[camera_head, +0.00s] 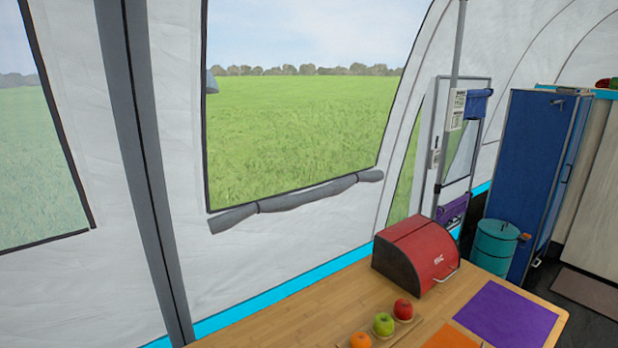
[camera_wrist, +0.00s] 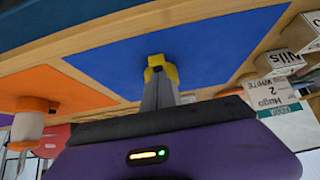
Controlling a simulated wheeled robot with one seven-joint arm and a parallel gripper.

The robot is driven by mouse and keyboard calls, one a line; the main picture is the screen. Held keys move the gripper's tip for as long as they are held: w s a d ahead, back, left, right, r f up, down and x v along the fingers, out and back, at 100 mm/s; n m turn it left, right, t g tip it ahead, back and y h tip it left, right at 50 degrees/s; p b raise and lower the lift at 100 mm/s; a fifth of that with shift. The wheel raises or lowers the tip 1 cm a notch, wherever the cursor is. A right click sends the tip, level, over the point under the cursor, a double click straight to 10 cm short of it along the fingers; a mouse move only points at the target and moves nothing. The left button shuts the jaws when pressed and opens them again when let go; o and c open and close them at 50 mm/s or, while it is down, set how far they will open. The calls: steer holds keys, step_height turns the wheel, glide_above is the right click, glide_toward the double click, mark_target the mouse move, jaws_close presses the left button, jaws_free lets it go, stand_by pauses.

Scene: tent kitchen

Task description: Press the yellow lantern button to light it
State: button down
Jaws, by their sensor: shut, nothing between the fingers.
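No yellow lantern or button can be made out in either view. In the wrist view my gripper (camera_wrist: 160,68) shows with grey fingers and yellow tips. The fingers are shut together and empty, and appear over a blue mat (camera_wrist: 215,45). I cannot tell how far the tips are from the mat. An orange and white round object (camera_wrist: 29,125) shows at the left of the wrist view, by an orange mat (camera_wrist: 60,88); I cannot tell what it is. My gripper is out of the head view.
In the head view a wooden table (camera_head: 245,334) bears a red bread box (camera_head: 430,250), a red apple (camera_head: 403,309), a green apple (camera_head: 383,324), an orange (camera_head: 361,341) and a purple mat (camera_head: 498,312). Labelled boxes (camera_wrist: 271,91) stand at the wrist view's right.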

step_height(320, 180, up, 7)
steer(key=p, duration=0.6)
stand_by(0.5)
